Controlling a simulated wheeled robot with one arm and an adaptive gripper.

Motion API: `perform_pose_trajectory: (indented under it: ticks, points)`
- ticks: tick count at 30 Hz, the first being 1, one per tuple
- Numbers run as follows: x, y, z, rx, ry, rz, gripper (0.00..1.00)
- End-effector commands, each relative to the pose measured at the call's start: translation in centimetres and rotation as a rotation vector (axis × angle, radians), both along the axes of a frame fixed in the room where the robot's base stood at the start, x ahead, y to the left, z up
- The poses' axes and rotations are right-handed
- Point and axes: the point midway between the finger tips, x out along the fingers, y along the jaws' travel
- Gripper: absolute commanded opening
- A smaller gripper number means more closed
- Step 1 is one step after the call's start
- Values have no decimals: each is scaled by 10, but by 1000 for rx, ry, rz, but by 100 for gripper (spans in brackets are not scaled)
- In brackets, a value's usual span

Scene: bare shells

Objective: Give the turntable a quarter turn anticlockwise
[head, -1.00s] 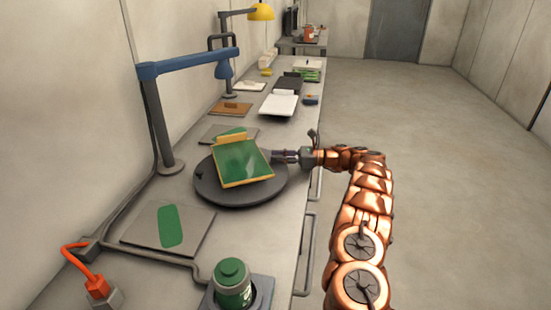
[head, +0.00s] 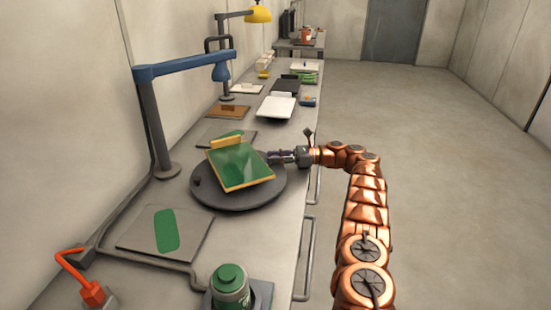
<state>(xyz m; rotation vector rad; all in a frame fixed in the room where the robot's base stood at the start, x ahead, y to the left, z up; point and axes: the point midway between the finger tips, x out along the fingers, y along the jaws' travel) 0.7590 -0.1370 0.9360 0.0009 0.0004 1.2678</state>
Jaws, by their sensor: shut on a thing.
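The turntable (head: 216,198) is a dark round disc on the bench, with a small dark knob (head: 197,181) at its left rim. A green board with a yellow frame (head: 241,168) lies tilted on it, turned at an angle to the bench edge. My gripper (head: 271,158) reaches in from the right and is shut at the turntable's far right rim, close beside the board's right edge. The fingertips are small, and the exact part they grip cannot be made out.
A blue lamp (head: 152,120) stands behind the turntable at the left. A grey plate with a green patch (head: 130,228) and a green canister (head: 230,287) are nearer. Clipboards, including a white one (head: 276,107), lie beyond. Open floor is to the right.

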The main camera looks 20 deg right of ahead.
Motion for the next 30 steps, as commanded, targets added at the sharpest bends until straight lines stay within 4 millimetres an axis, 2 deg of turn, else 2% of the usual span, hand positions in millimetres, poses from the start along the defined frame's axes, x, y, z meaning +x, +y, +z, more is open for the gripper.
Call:
perform_pose_trajectory:
  ticks: [15, 16, 21, 23, 30]
  points:
    - [0, 0, 2, 0, -3, 3, 0]
    - [0, 0, 2, 0, -3, 3, 28]
    - [0, -1, 1, 0, -2, 2, 46]
    - [0, -1, 1, 0, -2, 2, 49]
    - [0, -1, 1, 0, -1, 1, 49]
